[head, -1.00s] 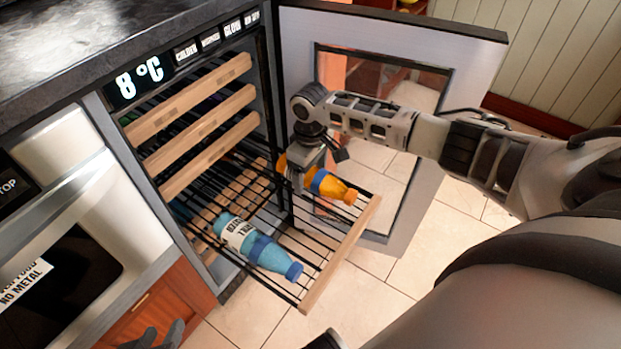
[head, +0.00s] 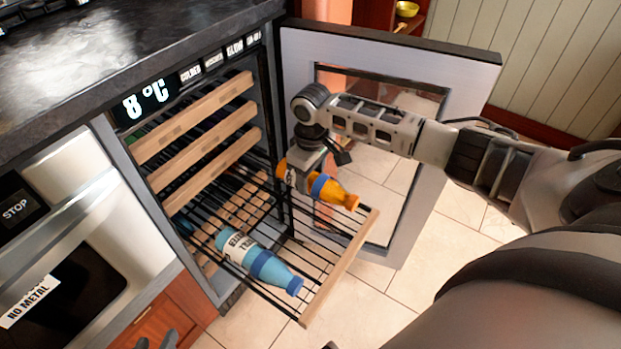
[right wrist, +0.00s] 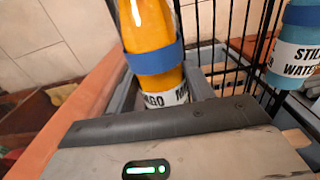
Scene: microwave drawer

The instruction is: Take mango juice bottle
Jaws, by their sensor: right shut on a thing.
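The orange mango juice bottle (head: 331,190) lies at the far side of the pulled-out wire rack (head: 320,299), its neck pointing toward the rack's wooden front. My right gripper (head: 306,176) is shut around its labelled body from above. In the right wrist view the bottle (right wrist: 155,35), with a blue band and part of a "MANGO" label, sits between the fingers (right wrist: 162,95). I cannot tell whether it rests on the wires or hangs just above them. My left gripper (head: 157,341) shows only partly at the bottom left, with its fingertips apart and empty.
A blue still water bottle (head: 262,262) lies on the near side of the same rack, also in the right wrist view (right wrist: 298,42). Closed wooden-fronted shelves (head: 207,123) are above. The open cooler door (head: 463,85) stands behind my right arm. The tiled floor in front is clear.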

